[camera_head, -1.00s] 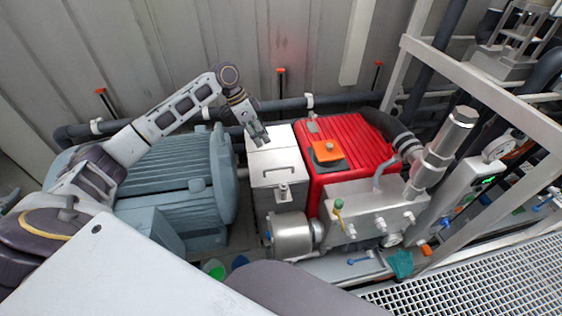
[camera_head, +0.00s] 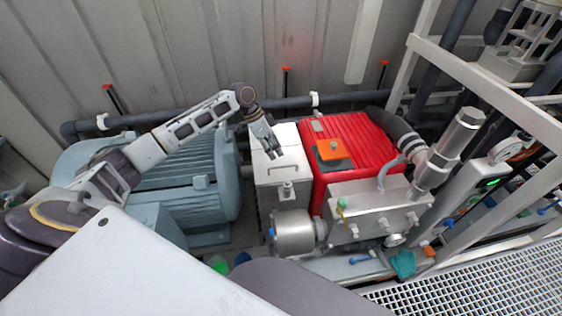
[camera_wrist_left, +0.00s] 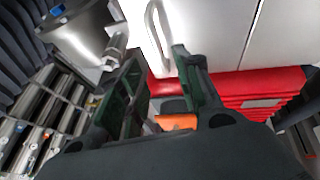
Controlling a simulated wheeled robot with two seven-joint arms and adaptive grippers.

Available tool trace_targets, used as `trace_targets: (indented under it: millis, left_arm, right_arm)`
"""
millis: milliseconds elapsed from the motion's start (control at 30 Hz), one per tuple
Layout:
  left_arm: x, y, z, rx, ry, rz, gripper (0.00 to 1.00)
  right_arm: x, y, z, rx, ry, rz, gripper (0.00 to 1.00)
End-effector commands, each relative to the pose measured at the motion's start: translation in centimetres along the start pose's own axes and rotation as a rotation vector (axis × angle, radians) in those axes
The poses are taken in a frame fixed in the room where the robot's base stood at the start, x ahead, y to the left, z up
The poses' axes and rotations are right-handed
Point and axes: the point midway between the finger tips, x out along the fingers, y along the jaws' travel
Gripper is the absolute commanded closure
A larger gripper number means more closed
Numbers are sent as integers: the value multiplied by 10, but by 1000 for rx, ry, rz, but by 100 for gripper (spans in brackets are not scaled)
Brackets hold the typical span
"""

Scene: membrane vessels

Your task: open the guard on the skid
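The guard (camera_head: 264,192) is a pale metal box between the blue-grey motor and the red pump. It appears closed, with a bar handle (camera_head: 283,182) and a small latch-like fitting (camera_head: 288,190) on its front part. My left gripper (camera_head: 274,153) is above the guard, a little behind the handle. In the left wrist view its two dark fingers are apart, and the gripper (camera_wrist_left: 158,72) looks empty. The curved handle (camera_wrist_left: 152,30) shows beyond the fingertips; I cannot tell whether they touch it. My right gripper is not in view.
The ribbed motor (camera_head: 190,180) lies left of the guard. The red pump (camera_head: 355,140), with an orange block (camera_head: 331,149) on top, lies right. A silver manifold (camera_head: 375,213) and cylinder (camera_head: 294,232) stand in front. Pipes run along the back wall.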

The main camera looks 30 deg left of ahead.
Motion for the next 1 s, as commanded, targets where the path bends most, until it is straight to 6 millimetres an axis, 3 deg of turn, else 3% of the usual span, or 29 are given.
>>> trace_targets:
  millis: [500, 967, 1000]
  left_arm:
    - [60, 0, 0, 0, 0, 0, 66]
    - [68, 0, 0, 1, -1, 0, 66]
    - [68, 0, 0, 1, -1, 0, 71]
  right_arm:
    - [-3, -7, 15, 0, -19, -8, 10]
    - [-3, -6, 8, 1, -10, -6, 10]
    - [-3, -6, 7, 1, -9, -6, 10]
